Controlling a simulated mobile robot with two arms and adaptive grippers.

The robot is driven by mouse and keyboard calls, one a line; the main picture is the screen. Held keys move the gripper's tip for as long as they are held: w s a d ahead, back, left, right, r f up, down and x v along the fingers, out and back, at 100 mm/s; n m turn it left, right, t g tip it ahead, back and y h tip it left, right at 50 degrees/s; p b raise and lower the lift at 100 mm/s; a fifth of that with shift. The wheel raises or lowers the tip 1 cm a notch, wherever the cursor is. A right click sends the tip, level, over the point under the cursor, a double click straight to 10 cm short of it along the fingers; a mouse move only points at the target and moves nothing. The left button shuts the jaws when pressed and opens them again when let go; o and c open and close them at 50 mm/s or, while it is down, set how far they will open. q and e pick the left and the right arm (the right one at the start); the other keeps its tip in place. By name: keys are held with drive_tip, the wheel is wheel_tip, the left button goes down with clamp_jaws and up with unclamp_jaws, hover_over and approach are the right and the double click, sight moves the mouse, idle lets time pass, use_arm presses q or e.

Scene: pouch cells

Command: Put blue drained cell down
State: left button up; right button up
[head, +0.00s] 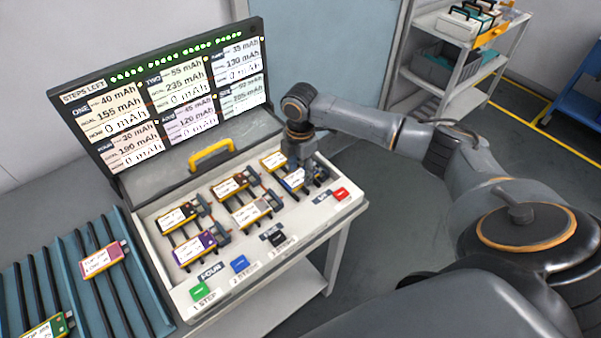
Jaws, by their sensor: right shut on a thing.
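The blue cell (293,181) is at the far right of the tester's bays, under my right gripper (304,178). My right gripper points down and is shut on the blue cell; its fingers are small and partly hidden by the wrist. I cannot tell whether the cell touches the bay or hangs just above it. The white tester (325,208) has several other cells in its bays: among them a purple-edged one (193,249) and yellow-topped ones (178,218). My left gripper is not in view.
The tester's screen (165,95) stands behind, with a yellow handle (211,153) before it. Green (199,291), blue (239,264), black (278,239) and red (341,194) buttons line its front. A blue-grey rack (75,287) at left holds a pink cell (100,261) and a green one (45,329).

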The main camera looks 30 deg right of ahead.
sight(301, 176)
drive_tip(key=shift+f, duration=0.9)
drive_tip(key=shift+f, duration=0.1)
drive_tip(key=o, duration=1.1)
drive_tip(key=shift+c, duration=0.2)
wheel_tip(301, 176, up, 12)
drive_tip(key=b, duration=0.1)
